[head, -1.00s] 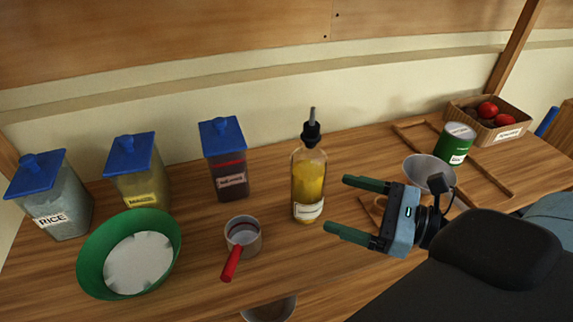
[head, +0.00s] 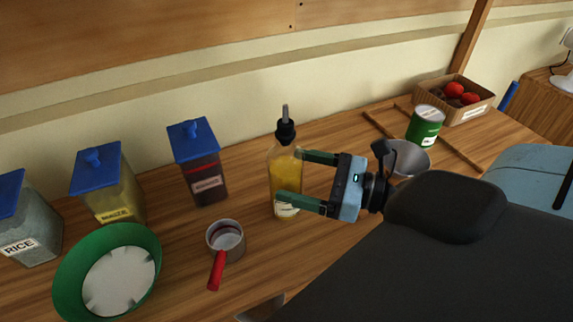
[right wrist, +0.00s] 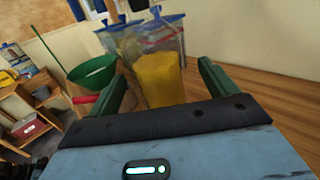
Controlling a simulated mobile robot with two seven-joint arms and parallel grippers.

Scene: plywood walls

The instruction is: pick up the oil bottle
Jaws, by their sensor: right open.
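The oil bottle (head: 283,173) is clear glass with yellow oil, a dark cap and a pourer. It stands upright on the wooden counter in the head view. My right gripper (head: 292,177) is open at its right side, fingers reaching left. The lower finger crosses in front of the bottle, and the upper fingertip is at its right edge. In the right wrist view the bottle (right wrist: 160,80) shows between the two spread fingers of the gripper (right wrist: 162,74). I cannot tell whether either finger touches it. My left gripper is not in view.
A saucepan (head: 228,240) with a red handle and a green bowl (head: 65,290) stand left of the bottle. Blue-lidded jars (head: 200,165) line the back. A metal bowl (head: 408,160), green can (head: 425,125) and cardboard box (head: 470,108) are to the right.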

